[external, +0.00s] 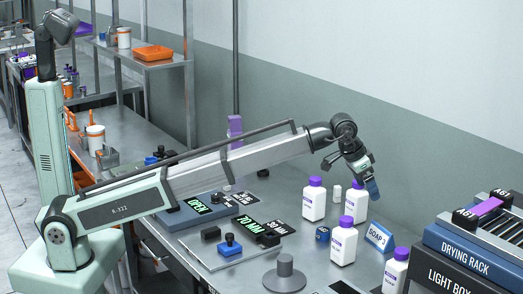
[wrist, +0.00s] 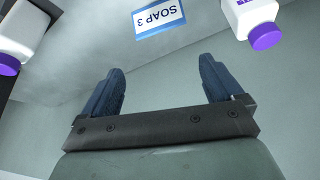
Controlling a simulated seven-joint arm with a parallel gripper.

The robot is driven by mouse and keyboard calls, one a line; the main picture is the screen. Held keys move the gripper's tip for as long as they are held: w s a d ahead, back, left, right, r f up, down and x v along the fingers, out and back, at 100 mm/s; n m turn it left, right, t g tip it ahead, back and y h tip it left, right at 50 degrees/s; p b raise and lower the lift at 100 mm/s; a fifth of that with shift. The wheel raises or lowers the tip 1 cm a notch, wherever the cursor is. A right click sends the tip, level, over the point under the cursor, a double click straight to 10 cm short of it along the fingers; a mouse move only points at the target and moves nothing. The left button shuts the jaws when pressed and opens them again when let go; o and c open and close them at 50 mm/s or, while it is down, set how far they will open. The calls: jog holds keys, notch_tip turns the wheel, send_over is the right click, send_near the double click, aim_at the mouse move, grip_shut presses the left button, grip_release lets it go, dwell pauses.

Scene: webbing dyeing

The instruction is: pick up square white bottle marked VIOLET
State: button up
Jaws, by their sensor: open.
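Several square white bottles with purple caps stand upright on the steel table: one at the left (external: 314,202), one at the back right (external: 356,206), one in front (external: 343,245) and one at the far right edge, partly cut off (external: 395,273). Their lettering is too small to read, so I cannot tell which says VIOLET. My gripper (external: 372,190) hangs close to the back right bottle in the picture. In the wrist view my gripper (wrist: 161,82) is open and empty. A bottle (wrist: 251,14) shows top right and another (wrist: 18,32) top left, both cut off.
A blue-edged SOAP sign (external: 379,236) stands among the bottles; it also shows in the wrist view (wrist: 160,17). The drying rack (external: 470,252) and light box bound the right side.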

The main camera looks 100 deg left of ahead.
aim_at(358, 191)
jog(key=s+a+r+n+g, duration=0.1)
jog(key=s+a+n, duration=0.15)
jog(key=a, duration=0.45)
jog(key=s+a+r+n, duration=0.1)
jog(key=s+a, duration=0.3)
jog(key=a, duration=0.3)
jog(key=shift+y, duration=0.4)
jog(key=x, duration=1.4)
jog(key=shift+d+f, duration=0.15)
jog(key=shift+d, duration=0.1)
jog(key=shift+c, duration=0.3)
jog(key=c, duration=1.2)
jog(key=shift+c, duration=0.6)
jog(key=shift+r, duration=0.2)
